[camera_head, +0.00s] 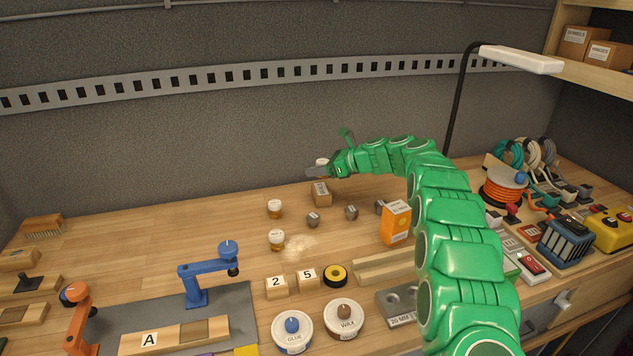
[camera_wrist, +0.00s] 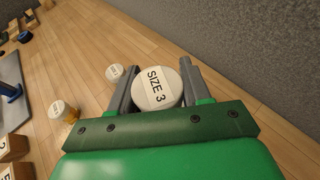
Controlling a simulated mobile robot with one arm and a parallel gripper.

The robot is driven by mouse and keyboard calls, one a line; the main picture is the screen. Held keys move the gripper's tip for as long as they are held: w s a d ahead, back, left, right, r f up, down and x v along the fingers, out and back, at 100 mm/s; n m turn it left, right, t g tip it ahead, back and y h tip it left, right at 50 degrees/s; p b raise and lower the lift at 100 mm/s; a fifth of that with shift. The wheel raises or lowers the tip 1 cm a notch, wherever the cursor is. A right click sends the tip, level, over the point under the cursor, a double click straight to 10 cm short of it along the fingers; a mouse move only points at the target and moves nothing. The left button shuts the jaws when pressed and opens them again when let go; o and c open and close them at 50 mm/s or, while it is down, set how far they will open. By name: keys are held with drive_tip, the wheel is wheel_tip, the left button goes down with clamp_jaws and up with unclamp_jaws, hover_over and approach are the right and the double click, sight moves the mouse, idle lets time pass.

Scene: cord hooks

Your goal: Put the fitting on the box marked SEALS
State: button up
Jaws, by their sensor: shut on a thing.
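My gripper (camera_head: 318,170) is shut on a round piece with a white top marked SIZE 3 (camera_wrist: 158,88). Its white top also shows in the head view (camera_head: 322,161) between my fingers. The held piece is above a small brown cardboard box (camera_head: 321,194) at the back of the bench. In the head view the box appears directly beneath it, and I cannot tell whether they touch. The box has a pale label that is too small to read, so I cannot confirm SEALS. My fingers hide part of the held piece, and its underside is not visible.
Two white-topped amber pieces (camera_head: 275,208) (camera_head: 277,240) stand left of the box. Small grey blocks (camera_head: 313,219) (camera_head: 351,212) stand in front. An orange box (camera_head: 396,222) is to the right, near my arm. The bench at the back left is clear.

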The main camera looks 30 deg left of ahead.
sight(317, 188)
drive_tip(key=shift+w+a+f, duration=0.4)
drive_tip(key=shift+w+f, duration=0.1)
drive_tip(key=shift+f, duration=0.25)
drive_tip(key=shift+w+a+f, duration=0.35)
drive_tip(key=shift+w+f, duration=0.1)
drive_tip(key=shift+f, duration=0.25)
drive_tip(key=shift+w+f, duration=0.1)
drive_tip(key=shift+f, duration=0.05)
drive_tip(key=shift+a+f, duration=0.1)
drive_tip(key=shift+f, duration=1.55)
drive_tip(key=shift+f, duration=0.1)
drive_tip(key=o, duration=1.1)
drive_tip(key=v, duration=1.2)
